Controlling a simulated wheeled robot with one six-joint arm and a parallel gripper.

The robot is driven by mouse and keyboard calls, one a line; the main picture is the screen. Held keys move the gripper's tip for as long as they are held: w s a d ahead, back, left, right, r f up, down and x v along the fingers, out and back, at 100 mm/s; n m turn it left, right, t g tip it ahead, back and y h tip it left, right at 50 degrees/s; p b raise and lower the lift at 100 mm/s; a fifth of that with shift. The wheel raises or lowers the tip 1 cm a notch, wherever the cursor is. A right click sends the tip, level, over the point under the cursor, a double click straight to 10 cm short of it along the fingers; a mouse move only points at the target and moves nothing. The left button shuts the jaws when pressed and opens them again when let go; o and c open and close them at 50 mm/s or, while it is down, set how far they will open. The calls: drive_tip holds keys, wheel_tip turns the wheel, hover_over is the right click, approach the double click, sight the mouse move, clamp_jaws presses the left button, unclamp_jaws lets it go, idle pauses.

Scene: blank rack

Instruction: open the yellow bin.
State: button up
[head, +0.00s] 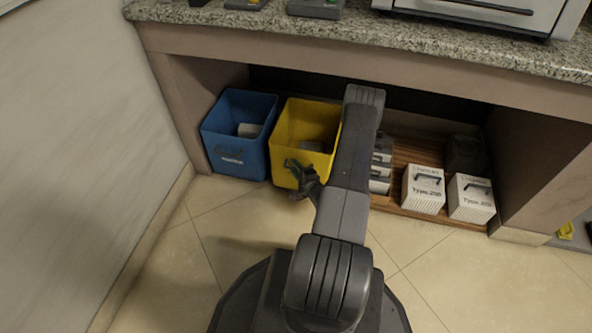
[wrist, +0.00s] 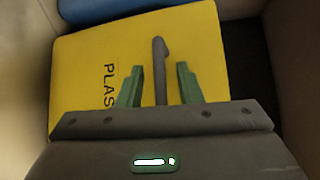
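The yellow bin (head: 286,127) stands on the floor under the counter, beside a blue bin. In the head view its top looks uncovered, with a small grey item (head: 311,145) inside. In the wrist view a yellow face of the bin (wrist: 85,75) shows part of a word, "PLAS", and a dark grey handle (wrist: 160,58). My gripper (head: 294,164) is at the front of the bin. In the wrist view its green fingers (wrist: 158,82) are apart, one on each side of the handle, with gaps visible. My arm hides the bin's right side in the head view.
The blue bin (head: 238,158) stands close on the left, near the wall. Right of my arm, white boxes with dark handles (head: 423,190) sit on a wooden board. The counter (head: 350,30) overhangs the bins. The tiled floor in front is mostly clear.

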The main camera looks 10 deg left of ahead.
clamp_jaws()
drive_tip(key=shift+s, duration=0.1)
